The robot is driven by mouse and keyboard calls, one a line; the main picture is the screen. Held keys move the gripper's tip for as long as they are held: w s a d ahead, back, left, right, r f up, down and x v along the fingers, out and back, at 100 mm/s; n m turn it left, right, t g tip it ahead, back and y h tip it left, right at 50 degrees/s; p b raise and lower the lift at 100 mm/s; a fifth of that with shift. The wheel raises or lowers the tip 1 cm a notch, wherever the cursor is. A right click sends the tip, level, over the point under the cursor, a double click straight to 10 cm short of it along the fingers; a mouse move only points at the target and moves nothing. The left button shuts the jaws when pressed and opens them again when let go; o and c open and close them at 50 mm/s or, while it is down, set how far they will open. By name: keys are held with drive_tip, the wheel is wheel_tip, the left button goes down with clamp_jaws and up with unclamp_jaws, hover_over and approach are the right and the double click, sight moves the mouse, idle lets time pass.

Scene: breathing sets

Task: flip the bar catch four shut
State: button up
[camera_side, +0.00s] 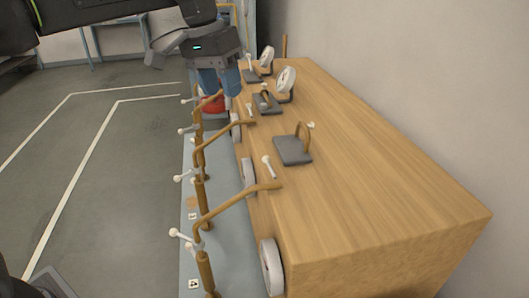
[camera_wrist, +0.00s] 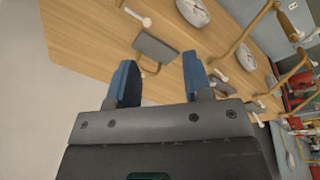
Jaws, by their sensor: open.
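Several brass bar catches stand in a row along the left face of the wooden box (camera_side: 400,175). Their bent bars reach over its top edge, as on the nearest bar (camera_side: 240,202) and the one behind it (camera_side: 222,136). White-knobbed handles (camera_side: 184,238) stick out from their posts. I cannot tell which catch is four; the small cards (camera_side: 194,284) are too small to read surely. My gripper (camera_side: 219,85) is open with blue fingers, near the far end of the row, hiding part of it. In the wrist view my gripper (camera_wrist: 159,72) has nothing clearly held between its fingers.
Grey plates with brass loops, such as the nearest plate (camera_side: 293,151), lie on the box top. White discs stand there (camera_side: 286,79) and on its left face (camera_side: 271,267). A wall stands close on the right; open floor (camera_side: 90,190) lies left.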

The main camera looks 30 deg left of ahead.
sight(266, 160)
drive_tip(key=w+d+f+g, duration=0.1)
drive_tip(key=w+d+f, duration=0.2)
drive_tip(key=w, duration=0.3)
drive_tip(key=d+f, duration=0.1)
drive_tip(key=f, duration=0.3)
drive_tip(key=d+f, duration=0.1)
drive_tip(key=f, duration=0.3)
drive_tip(key=d+f, duration=0.1)
drive_tip(key=f, duration=0.4)
drive_tip(key=shift+s+f, duration=0.1)
drive_tip(key=shift+s, duration=0.15)
clamp_jaws()
